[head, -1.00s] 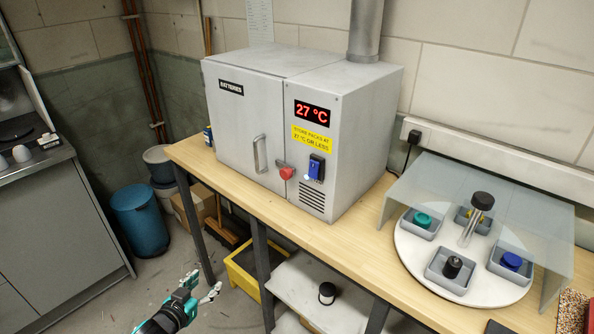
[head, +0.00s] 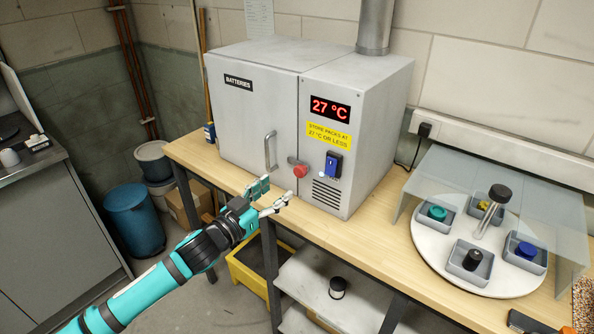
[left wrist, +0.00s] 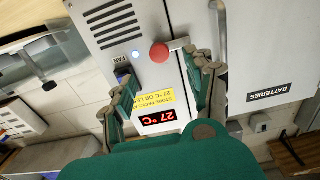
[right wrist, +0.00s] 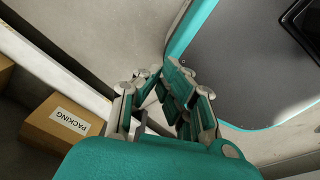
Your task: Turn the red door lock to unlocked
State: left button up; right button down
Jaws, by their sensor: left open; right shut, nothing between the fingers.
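The red door lock (head: 300,171) is a round red knob with a grey lever, on the front of the grey battery cabinet (head: 255,125) beside the door seam. In the left wrist view the red knob (left wrist: 159,52) shows beyond my open fingers, nearer the right one. My left gripper (head: 275,194) is open and empty, in front of and below the knob, apart from it. The curved door handle (head: 270,151) is left of the lock. My right gripper (right wrist: 165,80) shows only in its own wrist view, shut and empty, away from the cabinet.
A blue fan switch (head: 333,164) and vent slots are right of the lock. The wooden bench (head: 365,238) runs under the cabinet. A white turntable (head: 430,256) with several trays stands right, behind a clear screen. A packing box (right wrist: 62,125) is near my right gripper.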

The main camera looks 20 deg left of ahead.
aim_at(298, 173)
pick_arm(q)
jog(key=p+x, duration=0.1)
jog(key=x, duration=0.7)
jog(key=shift+w+d, duration=0.25)
jog(key=shift+w, duration=0.25)
pick_arm(e)
jog(key=shift+a+r, duration=0.6)
jog(key=shift+r, duration=0.15)
jog(key=shift+d, duration=0.1)
pick_arm(q)
jog(key=shift+c, duration=0.5)
grip_shut()
pick_arm(e)
jog(key=shift+d, duration=0.15)
